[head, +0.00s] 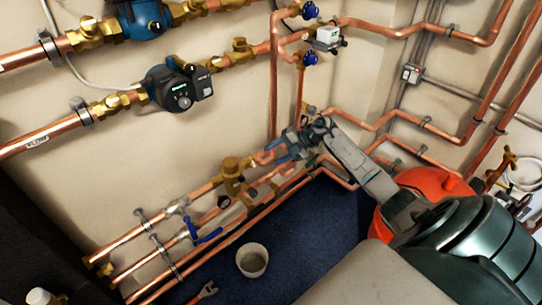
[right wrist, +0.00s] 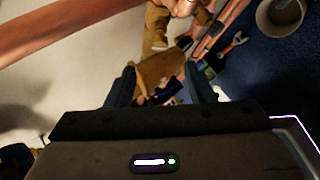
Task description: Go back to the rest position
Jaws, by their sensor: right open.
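My right gripper (head: 281,148) is at the middle of the head view, in front of the lower copper pipes. My right arm reaches it from the lower right. In the right wrist view its two dark fingers (right wrist: 163,88) stand apart, so it is open. A brass fitting (right wrist: 160,68) shows beyond and between the fingers, with something dark blue below it. I cannot tell whether the fingers touch anything. In the head view a brass valve (head: 232,172) is just left of the gripper. My left gripper is not in view.
Copper pipes run along the wall, with a dark pump (head: 178,88) at upper left and a blue-handled valve (head: 205,236) lower down.

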